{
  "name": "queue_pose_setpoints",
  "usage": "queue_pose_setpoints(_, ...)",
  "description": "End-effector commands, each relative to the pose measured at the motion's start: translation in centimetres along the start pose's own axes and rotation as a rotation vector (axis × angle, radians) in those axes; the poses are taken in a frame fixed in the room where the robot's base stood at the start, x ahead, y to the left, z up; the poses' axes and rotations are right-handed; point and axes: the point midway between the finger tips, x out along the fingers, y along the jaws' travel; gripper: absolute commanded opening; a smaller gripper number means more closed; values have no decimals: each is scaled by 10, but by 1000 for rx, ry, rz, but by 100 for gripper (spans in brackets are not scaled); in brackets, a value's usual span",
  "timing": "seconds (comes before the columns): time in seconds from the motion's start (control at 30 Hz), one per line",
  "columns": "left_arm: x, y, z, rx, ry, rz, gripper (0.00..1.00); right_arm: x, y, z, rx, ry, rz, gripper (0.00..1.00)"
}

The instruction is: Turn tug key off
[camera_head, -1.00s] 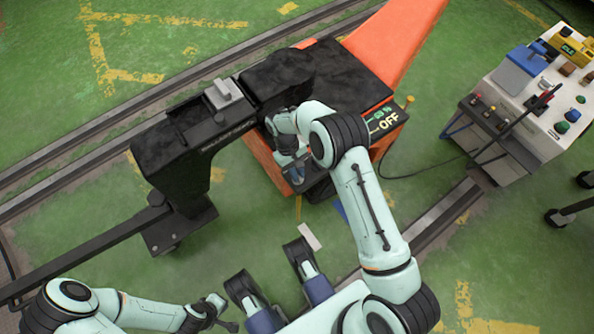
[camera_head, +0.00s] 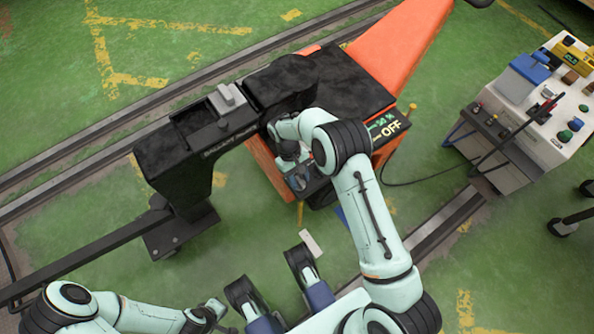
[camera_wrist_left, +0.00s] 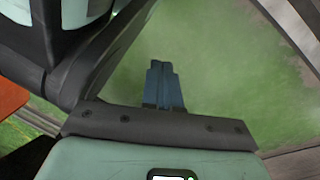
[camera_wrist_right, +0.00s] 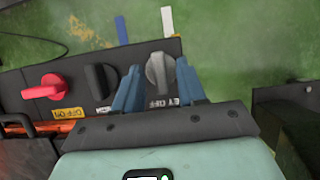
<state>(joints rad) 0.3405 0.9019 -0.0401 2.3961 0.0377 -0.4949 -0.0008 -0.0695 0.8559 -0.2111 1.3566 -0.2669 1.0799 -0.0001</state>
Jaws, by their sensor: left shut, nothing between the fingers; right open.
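The tug (camera_head: 330,80) is orange with a black top and stands at the centre of the head view. My right gripper (camera_wrist_right: 157,82) is open, with one blue finger on each side of this knob; contact cannot be told. In the head view this gripper (camera_head: 299,178) is low at the tug's front, partly hidden by my arm. My left gripper (camera_head: 215,309) is shut and empty, away from the tug; its fingers show together in the left wrist view (camera_wrist_left: 163,85).
A black knob (camera_wrist_right: 101,82) and a red knob (camera_wrist_right: 46,88) are left of the grey one on the panel. A black coupling arm (camera_head: 190,140) reaches left from the tug. A control desk (camera_head: 530,110) stands at the right. Green floor lies between.

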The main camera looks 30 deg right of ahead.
Motion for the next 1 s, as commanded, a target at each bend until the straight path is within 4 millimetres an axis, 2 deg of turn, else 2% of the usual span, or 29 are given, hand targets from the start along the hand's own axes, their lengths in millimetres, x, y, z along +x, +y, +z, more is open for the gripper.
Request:
queue_pose_setpoints(0.17, -6, 6, -7, 7, 25, 11, 0, -25, 0, -1, -1, 6, 0, 40)
queue_pose_setpoints(0.4, -20, 19, -21, 22, 79, 35, 0, -80, 0, 0, -1, 7, 0, 40)
queue_pose_setpoints(0.6, -28, 27, -30, 30, 111, 50, 0, -115, 0, 0, -1, 4, 0, 40)
queue_pose_setpoints(0.8, -30, 30, -34, 34, 126, 56, 0, -131, 0, 0, -2, 2, 0, 40)
queue_pose_setpoints(1.0, -30, 30, -34, 34, 127, 57, 0, -132, 0, 0, -2, 1, 0, 40)
